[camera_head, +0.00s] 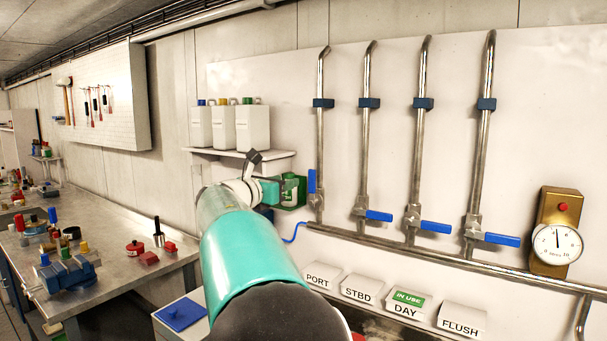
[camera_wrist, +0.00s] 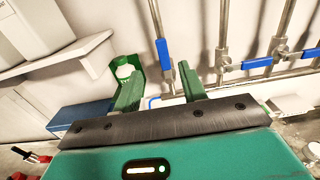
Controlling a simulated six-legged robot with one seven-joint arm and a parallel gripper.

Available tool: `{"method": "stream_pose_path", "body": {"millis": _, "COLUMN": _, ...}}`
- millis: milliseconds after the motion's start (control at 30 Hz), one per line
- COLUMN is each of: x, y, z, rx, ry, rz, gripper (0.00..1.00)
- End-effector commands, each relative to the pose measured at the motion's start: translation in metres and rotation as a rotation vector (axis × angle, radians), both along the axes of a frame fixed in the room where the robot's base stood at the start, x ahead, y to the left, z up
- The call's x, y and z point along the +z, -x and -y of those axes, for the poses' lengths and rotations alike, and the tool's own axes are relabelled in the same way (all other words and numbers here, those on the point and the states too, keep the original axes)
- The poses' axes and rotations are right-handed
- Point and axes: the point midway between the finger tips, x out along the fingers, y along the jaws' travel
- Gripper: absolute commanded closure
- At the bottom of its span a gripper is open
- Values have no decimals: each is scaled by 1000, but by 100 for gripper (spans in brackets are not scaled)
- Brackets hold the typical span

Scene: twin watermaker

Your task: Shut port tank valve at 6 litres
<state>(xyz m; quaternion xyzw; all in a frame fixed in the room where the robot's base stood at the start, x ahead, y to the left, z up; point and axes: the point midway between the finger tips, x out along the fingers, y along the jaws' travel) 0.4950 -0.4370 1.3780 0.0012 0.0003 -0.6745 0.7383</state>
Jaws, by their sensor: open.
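The valve above the PORT label (camera_head: 318,275) is on the leftmost pipe. Its blue handle (camera_head: 312,181) points up along the pipe, and it also shows in the wrist view (camera_wrist: 163,52). The round dial (camera_head: 557,244) at the right has its needle near upright; the exact reading is too small to tell. My gripper (camera_wrist: 160,68) is open and empty. In the wrist view, the port handle appears between and beyond its fingertips, apart from them. In the head view, my teal arm hides much of the gripper, just left of the port valve.
The STBD handle (camera_head: 379,216), DAY handle (camera_head: 436,227) and FLUSH handle (camera_head: 501,240) lie sideways. A green holder (camera_wrist: 136,60) on the wall is close beside my left finger. A shelf (camera_head: 240,152) with white bottles is above. A cluttered bench (camera_head: 115,267) stands left.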

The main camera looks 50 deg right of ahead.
Motion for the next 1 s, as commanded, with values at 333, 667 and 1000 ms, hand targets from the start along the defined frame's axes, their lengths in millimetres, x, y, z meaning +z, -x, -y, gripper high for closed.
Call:
{"method": "stream_pose_path", "body": {"millis": 333, "x": 0, "y": -3, "z": 53, "rx": -6, "ry": 3, "rz": -5, "gripper": 58}}
{"method": "stream_pose_path", "body": {"millis": 667, "x": 0, "y": -11, "z": 113, "rx": -1, "ry": 3, "rz": -4, "gripper": 58}}
{"method": "stream_pose_path", "body": {"millis": 1000, "x": 1, "y": -13, "z": 135, "rx": 2, "ry": 2, "rz": -3, "gripper": 58}}
